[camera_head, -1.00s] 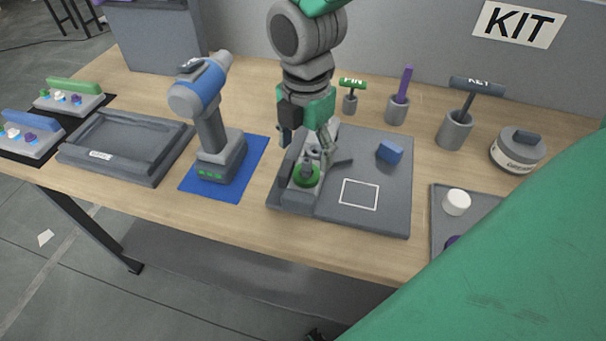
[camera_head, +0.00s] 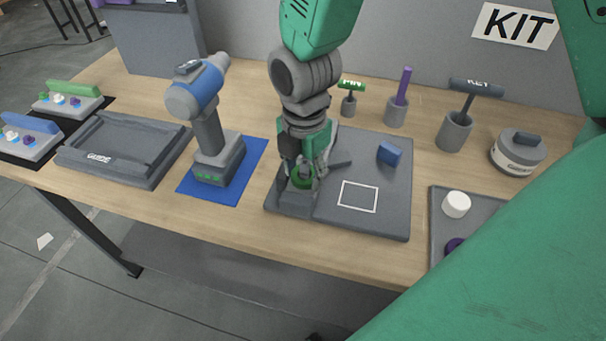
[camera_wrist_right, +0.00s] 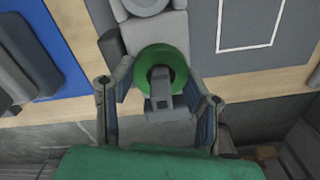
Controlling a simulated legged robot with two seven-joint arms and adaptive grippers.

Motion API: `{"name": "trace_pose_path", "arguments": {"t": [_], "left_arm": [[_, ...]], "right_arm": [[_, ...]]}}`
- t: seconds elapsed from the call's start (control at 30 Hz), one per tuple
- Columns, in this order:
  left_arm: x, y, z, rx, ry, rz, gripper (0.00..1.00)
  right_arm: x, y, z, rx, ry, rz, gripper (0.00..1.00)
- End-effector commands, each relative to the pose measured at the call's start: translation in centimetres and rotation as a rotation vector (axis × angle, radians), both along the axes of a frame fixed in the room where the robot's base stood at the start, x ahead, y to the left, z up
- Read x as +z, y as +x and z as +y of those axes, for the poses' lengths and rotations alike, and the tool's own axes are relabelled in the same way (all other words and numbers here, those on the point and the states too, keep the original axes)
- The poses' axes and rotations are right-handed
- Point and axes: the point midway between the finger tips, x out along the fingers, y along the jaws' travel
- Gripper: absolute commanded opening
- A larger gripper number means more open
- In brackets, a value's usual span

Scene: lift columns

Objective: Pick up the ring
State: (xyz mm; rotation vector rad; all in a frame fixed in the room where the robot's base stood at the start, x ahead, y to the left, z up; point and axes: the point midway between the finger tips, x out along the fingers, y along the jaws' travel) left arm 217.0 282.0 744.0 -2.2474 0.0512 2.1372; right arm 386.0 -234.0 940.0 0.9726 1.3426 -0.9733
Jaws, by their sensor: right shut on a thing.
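The ring (camera_head: 302,179) is green and sits around a grey post on the raised left part of the grey board (camera_head: 388,222). In the right wrist view the ring (camera_wrist_right: 172,58) lies between my two fingers, around the grey post (camera_wrist_right: 160,85). My right gripper (camera_head: 302,178) reaches down from above and is shut on the ring in the head view; it also shows in the right wrist view (camera_wrist_right: 157,88). The fingers hide part of the ring in the head view. My left gripper is not in view.
A blue block (camera_head: 389,154) and a white square outline lie on the board. A drill (camera_head: 207,120) stands on a blue mat (camera_head: 240,183) to the left. Holders with a pin tool (camera_head: 350,100), purple rod (camera_head: 402,88) and key tool (camera_head: 470,100) stand behind. A grey tray (camera_head: 130,150) is further left.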

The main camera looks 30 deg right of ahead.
Motion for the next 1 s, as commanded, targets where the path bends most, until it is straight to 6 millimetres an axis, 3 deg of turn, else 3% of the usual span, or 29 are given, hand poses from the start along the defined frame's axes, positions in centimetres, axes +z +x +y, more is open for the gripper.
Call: {"name": "trace_pose_path", "arguments": {"t": [0.17, 0.27, 0.5, 0.7, 1.0], "left_arm": [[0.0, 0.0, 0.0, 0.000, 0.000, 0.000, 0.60], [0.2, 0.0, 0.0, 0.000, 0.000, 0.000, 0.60], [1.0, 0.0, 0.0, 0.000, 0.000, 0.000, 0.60], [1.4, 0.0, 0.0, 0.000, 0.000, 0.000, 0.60], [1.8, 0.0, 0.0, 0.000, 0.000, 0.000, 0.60]], "right_arm": [[0.2, 0.0, 0.0, 0.000, -0.001, 0.000, 0.06], [1.3, 0.1, 0.0, -0.001, 0.001, -0.003, 0.06], [6.2, 0.1, 0.0, -0.001, 0.001, -0.007, 0.06], [9.2, 0.1, 0.0, -0.001, 0.001, -0.002, 0.06], [10.3, 0.0, 0.0, 0.000, -0.001, 0.001, 0.06]]}}
